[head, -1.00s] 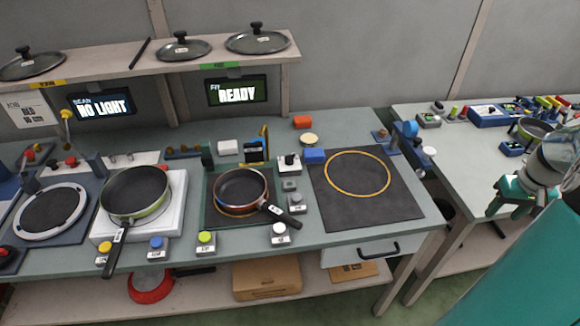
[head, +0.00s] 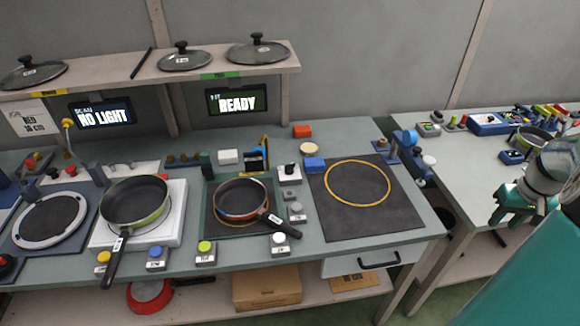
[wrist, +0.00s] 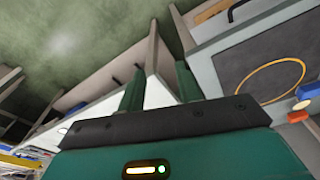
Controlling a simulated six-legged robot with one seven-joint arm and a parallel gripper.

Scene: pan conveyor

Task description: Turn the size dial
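A white block with a black knob on top (head: 289,170), which looks like a dial, stands on the bench between the fit station (head: 212,223) and the dark mat (head: 370,215). Its label is too small to read, so I cannot confirm it is the size dial. A small pan (head: 240,196) sits on the fit station, its handle pointing lower right. My gripper (head: 512,212) is far to the right, well away from the knob, near the second table. In the wrist view my gripper (wrist: 160,88) has its green fingers apart with nothing between them.
Labelled buttons, including a green one (head: 204,247) and a white one (head: 279,239), line the front edge. A larger pan (head: 135,200) stands left. The screen (head: 237,98) reads READY. The dark mat is empty. A drawer handle (head: 379,261) juts out below.

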